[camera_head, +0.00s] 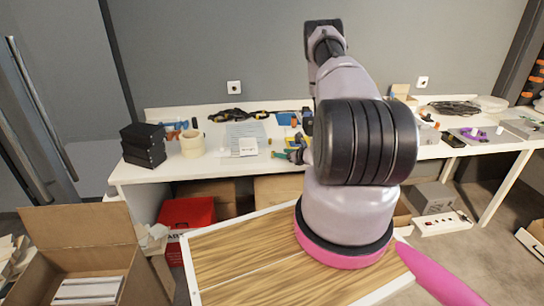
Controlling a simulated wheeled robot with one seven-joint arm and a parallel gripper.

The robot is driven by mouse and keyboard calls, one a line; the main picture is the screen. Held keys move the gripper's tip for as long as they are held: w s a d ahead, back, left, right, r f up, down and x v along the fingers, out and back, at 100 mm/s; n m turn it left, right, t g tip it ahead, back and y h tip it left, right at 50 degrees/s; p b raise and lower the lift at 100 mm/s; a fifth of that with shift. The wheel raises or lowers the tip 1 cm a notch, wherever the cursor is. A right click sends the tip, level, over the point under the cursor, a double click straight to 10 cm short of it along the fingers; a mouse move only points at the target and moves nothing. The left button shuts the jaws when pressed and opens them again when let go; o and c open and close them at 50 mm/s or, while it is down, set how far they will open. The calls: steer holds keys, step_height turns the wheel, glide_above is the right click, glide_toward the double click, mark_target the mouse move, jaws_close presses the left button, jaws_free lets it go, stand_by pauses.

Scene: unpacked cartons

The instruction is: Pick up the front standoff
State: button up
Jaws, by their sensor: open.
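I cannot pick out the front standoff for sure in the head view. Many small parts lie on the white workbench (140,171), too small to tell apart. My own arm rises in the middle of the view and covers part of the bench. My gripper does not show; it may be hidden behind the arm.
Black boxes (143,146) are stacked at the bench's left, beside a tape roll (192,143). Purple parts (473,133) lie right. An open carton (75,235) and red box (187,213) stand below.

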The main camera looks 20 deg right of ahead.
mark_target(273, 152)
steer(key=x, duration=0.7)
steer(key=shift+w+a+f, duration=0.1)
steer(key=shift+a+f, duration=0.05)
steer(key=shift+f, duration=0.1)
jaws_close()
